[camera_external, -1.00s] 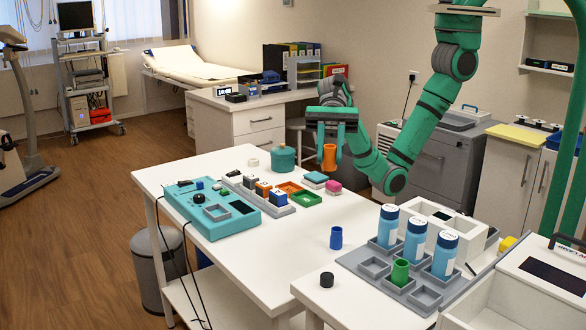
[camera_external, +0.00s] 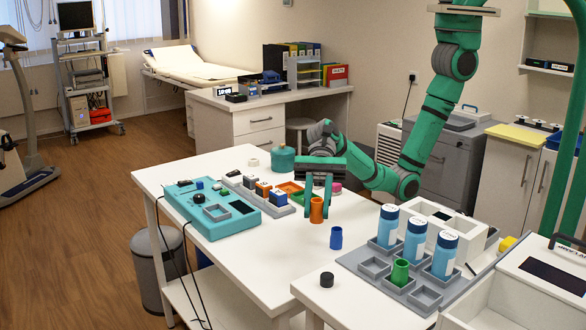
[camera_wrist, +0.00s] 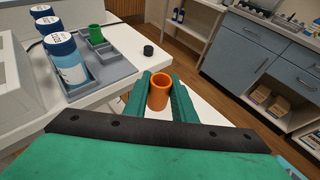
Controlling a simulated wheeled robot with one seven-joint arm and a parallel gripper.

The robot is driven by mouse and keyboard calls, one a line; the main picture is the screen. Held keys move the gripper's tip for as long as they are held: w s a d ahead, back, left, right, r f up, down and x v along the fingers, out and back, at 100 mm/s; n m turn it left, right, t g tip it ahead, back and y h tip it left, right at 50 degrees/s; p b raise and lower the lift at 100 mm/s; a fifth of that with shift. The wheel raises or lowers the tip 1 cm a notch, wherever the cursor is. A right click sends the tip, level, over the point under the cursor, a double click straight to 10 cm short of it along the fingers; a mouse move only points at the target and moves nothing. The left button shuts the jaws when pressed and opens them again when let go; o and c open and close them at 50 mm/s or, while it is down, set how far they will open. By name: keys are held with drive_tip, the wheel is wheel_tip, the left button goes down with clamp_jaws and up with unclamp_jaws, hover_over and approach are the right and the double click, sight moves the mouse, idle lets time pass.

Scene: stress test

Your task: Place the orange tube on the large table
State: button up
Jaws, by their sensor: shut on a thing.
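The orange tube (camera_external: 317,210) is upright between the fingers of my gripper (camera_external: 318,208), which is shut on it. It is at or just above the surface of the large white table (camera_external: 262,262); I cannot tell whether it touches. The wrist view also shows the orange tube (camera_wrist: 159,91), open end up, between the two green fingers of my gripper (camera_wrist: 160,90). A blue tube (camera_external: 336,238) stands on the table just in front and to the right of the orange one.
A teal device (camera_external: 212,215) and a row of small blocks (camera_external: 262,191) lie to the left. A black cap (camera_external: 327,280) is near the front. The table's front middle is clear.

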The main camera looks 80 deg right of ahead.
drive_tip(key=w+a+f, duration=0.4)
drive_tip(key=a+f, duration=0.1)
drive_tip(key=w+a+f, duration=0.2)
drive_tip(key=w+f, duration=0.1)
drive_tip(key=shift+a+f, duration=0.25)
drive_tip(key=shift+a, duration=0.1)
drive_tip(key=shift+f, duration=1.45)
drive_tip(key=shift+f, duration=0.15)
drive_tip(key=o, duration=1)
drive_tip(key=shift+d+r, duration=0.15)
drive_tip(key=shift+r, duration=0.05)
drive_tip(key=v, duration=1.1)
drive_tip(key=shift+d+r, duration=0.1)
drive_tip(key=shift+d, duration=0.3)
